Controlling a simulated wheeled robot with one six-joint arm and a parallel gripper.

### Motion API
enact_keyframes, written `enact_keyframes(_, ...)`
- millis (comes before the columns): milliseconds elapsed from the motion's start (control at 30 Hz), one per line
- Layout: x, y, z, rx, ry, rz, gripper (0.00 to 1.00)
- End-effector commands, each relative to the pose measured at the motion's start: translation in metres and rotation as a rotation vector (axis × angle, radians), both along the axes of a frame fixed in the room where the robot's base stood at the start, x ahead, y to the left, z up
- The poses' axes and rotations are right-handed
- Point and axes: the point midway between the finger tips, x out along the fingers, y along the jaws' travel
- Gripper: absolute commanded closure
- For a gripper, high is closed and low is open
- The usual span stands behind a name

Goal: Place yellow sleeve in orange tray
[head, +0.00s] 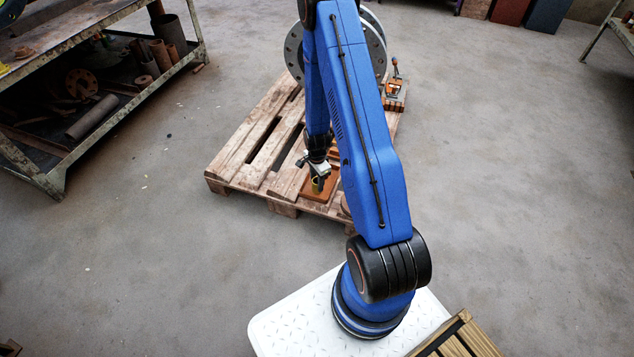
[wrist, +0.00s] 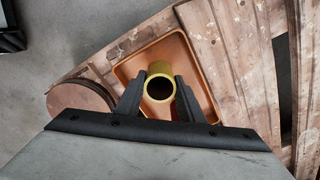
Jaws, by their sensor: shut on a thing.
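The yellow sleeve (wrist: 160,69) is a short hollow tube, seen end-on in the wrist view with its dark bore showing. My gripper (wrist: 160,88) is shut on it, one finger on each side. The orange tray (wrist: 196,71) lies on the wooden pallet, and the sleeve appears over it. Whether the sleeve touches the tray floor I cannot tell. In the head view my gripper (head: 318,180) points down at the tray (head: 309,195) near the pallet's front edge, with a bit of yellow between the fingers.
The wooden pallet (head: 243,153) carries a large grey flanged pipe (head: 293,52) and a small orange and grey item (head: 396,88) at the back. A brown round disc (wrist: 82,97) lies beside the tray. A metal workbench (head: 95,98) stands at the left.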

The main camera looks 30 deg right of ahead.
Motion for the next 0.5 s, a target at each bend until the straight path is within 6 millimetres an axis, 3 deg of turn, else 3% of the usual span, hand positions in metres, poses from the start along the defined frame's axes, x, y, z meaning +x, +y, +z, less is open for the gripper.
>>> enact_keyframes(33,-0.0001,0.0000,-0.0016,0.000,0.001,0.000,0.93)
enact_keyframes(67,-0.0002,0.0001,-0.0019,0.000,0.000,0.000,0.63)
enact_keyframes(133,0.0000,0.0000,-0.0016,0.000,0.000,0.000,0.47)
enact_keyframes(500,0.0002,-0.0001,0.0011,0.000,0.000,0.000,0.47)
